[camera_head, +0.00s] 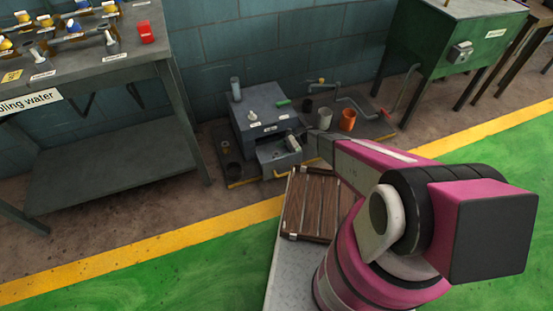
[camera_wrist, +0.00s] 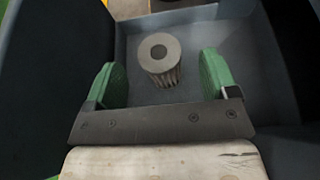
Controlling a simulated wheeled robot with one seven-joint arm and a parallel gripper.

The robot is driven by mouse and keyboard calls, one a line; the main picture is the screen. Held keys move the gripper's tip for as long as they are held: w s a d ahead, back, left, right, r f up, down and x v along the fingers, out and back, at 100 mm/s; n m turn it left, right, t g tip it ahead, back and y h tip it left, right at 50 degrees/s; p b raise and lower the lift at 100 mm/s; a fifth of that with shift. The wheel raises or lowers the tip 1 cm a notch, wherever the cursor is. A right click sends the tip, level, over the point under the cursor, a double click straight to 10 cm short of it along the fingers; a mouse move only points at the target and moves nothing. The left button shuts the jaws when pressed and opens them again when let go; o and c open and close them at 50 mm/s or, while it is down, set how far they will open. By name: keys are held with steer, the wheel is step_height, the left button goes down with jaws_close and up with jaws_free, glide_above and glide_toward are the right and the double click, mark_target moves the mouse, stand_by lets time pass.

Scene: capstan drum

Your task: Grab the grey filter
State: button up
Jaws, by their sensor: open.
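The grey filter (camera_wrist: 163,72) is a short pleated cylinder with a dark round hole in its top. In the wrist view it stands in a grey open drawer (camera_wrist: 238,45). My gripper (camera_wrist: 159,70) is open, with one green pad to the left of the filter and one to the right. Gaps show between the pads and the filter. How far the filter is below the fingertips is hard to tell. In the head view my arm reaches to the pulled-out drawer (camera_head: 273,167) of a grey cabinet; I cannot make out the filter clearly there.
A brown slatted crate (camera_head: 315,205) is nearer me.

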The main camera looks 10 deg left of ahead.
mark_target(277, 154)
steer(key=shift+x, duration=1.55)
steer(key=c, duration=1.1)
steer(key=shift+o, duration=0.2)
